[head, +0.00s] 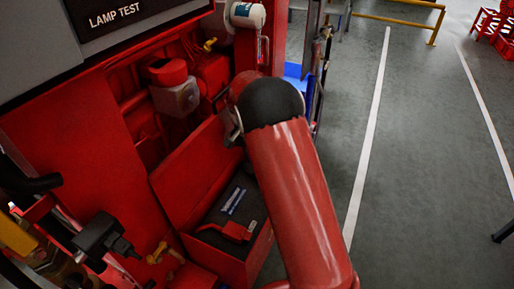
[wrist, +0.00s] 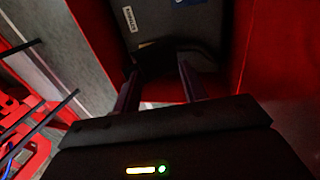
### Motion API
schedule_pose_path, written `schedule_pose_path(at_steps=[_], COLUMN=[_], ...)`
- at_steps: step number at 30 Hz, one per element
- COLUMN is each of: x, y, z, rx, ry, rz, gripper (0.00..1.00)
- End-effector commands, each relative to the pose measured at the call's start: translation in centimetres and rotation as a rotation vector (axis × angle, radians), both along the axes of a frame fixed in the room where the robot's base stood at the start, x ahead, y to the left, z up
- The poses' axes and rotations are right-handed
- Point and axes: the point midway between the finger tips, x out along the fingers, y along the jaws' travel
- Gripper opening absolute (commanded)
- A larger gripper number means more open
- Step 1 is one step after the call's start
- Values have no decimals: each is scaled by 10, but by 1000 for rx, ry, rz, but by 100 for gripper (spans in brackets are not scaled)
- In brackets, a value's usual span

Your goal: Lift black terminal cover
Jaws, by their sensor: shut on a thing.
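In the wrist view the two fingers of my gripper (wrist: 160,82) reach over the edge of a red box. They are shut on the black terminal cover (wrist: 167,58), a dark piece lying between and beyond the fingertips. The dark battery top (wrist: 165,28) with labels is just past it; whether the cover still touches it I cannot tell. In the head view the battery (head: 232,200) sits in the open red box (head: 238,268), with a red terminal cover (head: 238,231) on its near side. My gripper and the black cover are not visible there.
Red cabinet walls (head: 80,135) and a grey panel marked LAMP TEST stand at the left. A red-capped clear bowl (head: 176,92) is above the box. A black handle fitting (head: 103,238) is at lower left.

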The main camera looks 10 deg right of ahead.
Motion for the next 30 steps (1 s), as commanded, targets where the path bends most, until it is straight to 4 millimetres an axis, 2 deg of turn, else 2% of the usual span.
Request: schedule_pose_path(at_steps=[1, 5, 21, 27, 30], x=[-1, -1, -1, -2, -2], y=[8, 7, 0, -1, -1], z=[-6, 12, 149, 185, 195], rx=[11, 12, 2, 1, 1], ry=[5, 3, -5, -4, -4], rz=[6, 6, 0, 0, 0], gripper=[26, 26, 26, 26, 26])
